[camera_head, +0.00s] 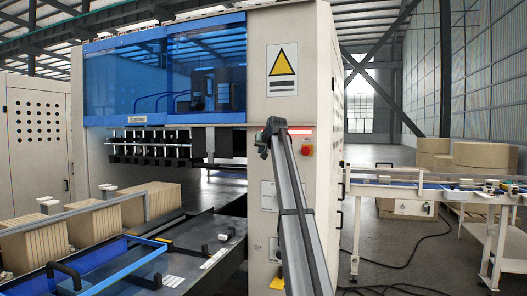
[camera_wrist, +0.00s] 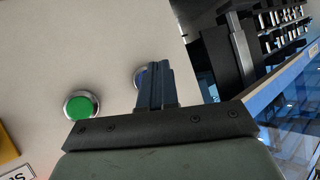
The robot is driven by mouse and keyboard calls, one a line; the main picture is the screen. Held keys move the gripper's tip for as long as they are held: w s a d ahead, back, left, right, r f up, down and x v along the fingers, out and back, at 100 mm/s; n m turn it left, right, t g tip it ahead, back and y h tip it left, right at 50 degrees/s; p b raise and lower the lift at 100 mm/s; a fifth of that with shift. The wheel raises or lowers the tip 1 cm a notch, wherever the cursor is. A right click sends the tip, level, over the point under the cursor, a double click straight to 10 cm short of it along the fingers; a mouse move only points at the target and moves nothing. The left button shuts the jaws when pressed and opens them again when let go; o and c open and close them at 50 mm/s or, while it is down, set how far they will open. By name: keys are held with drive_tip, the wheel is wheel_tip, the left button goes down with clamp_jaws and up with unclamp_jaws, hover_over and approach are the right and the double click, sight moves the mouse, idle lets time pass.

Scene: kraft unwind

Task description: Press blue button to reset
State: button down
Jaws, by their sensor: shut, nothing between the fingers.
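The blue button (camera_wrist: 138,76) shows in the wrist view as a sliver of blue in a silver ring on the pale panel. My gripper (camera_wrist: 157,66) covers most of it. Its two fingers are shut together with nothing between them, and their tips appear at or just in front of the button; I cannot tell whether they touch. In the head view my gripper (camera_head: 272,124) is raised against the front of the white machine cabinet (camera_head: 265,30), and the blue button is hidden there.
A green button (camera_wrist: 81,106) sits left of the fingers in the wrist view. A conveyor (camera_head: 430,188) stands further right.

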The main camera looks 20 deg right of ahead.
drive_tip(key=shift+w+d, duration=0.1)
drive_tip(key=shift+w+d, duration=0.2)
drive_tip(key=shift+w+d, duration=0.4)
idle(1.3)
drive_tip(key=shift+s+a, duration=0.1)
idle(0.3)
drive_tip(key=shift+s+a, duration=0.6)
drive_tip(key=shift+s+a, duration=0.1)
drive_tip(key=s+a, duration=0.3)
drive_tip(key=shift+s+a, duration=0.2)
idle(0.5)
idle(0.6)
